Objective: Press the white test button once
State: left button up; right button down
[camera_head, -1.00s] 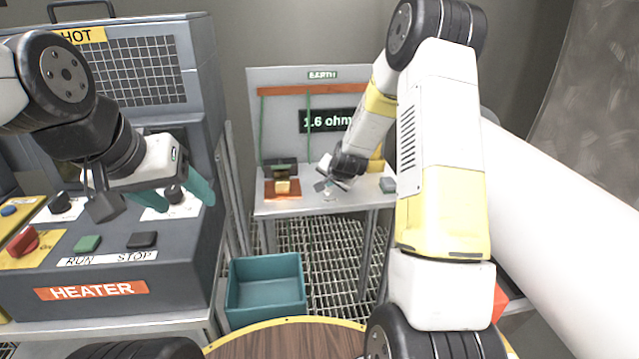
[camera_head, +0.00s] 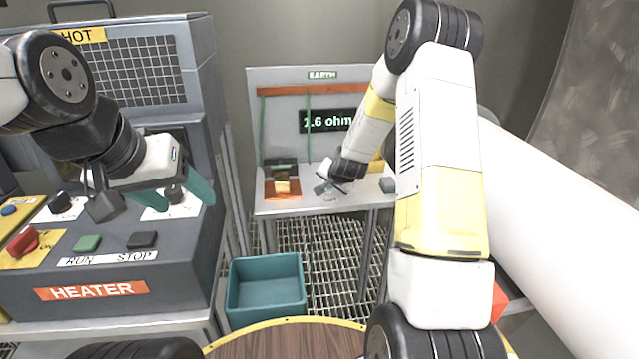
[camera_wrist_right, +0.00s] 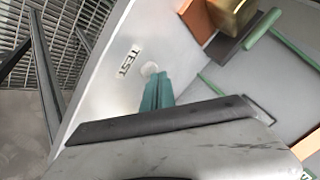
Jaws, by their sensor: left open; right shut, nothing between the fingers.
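The white test button (camera_wrist_right: 150,69) is a small round disc on the grey bench top, beside a TEST label (camera_wrist_right: 127,62) in the right wrist view. My right gripper (camera_wrist_right: 156,82) is shut and empty, its teal fingertips right by the button; I cannot tell whether they touch it. In the head view my right gripper (camera_head: 327,188) is low over the front of the earth bench (camera_head: 300,207), and the button cannot be made out there. My left gripper (camera_head: 182,199) is open and empty above the heater panel on the left.
The earth bench carries an orange-brown block (camera_head: 282,187) left of my right gripper and a display (camera_head: 325,120) reading 1.6 ohm behind it. A teal bin (camera_head: 265,310) stands on the floor in front. The heater (camera_head: 100,270) with its buttons and knobs is on the left.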

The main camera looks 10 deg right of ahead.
aim_at(329, 193)
jog(key=shift+f, duration=0.3)
dwell(0.5)
jog(key=shift+r, duration=0.9)
jog(key=shift+r, duration=2.5)
jog(key=s+a+r+n, duration=0.2)
jog(key=s+r, duration=0.5)
jog(key=r, duration=0.3)
jog(key=s+r+n+g, duration=0.1)
jog(key=s+r+n, duration=0.2)
jog(key=s, duration=1.2)
jog(key=s+r+n+g+y, duration=0.1)
jog(key=s+r, duration=0.4)
jog(key=s, duration=1.1)
jog(key=shift+r+n+g, duration=0.4)
jog(key=shift+n+g, duration=0.1)
jog(key=shift+n, duration=0.7)
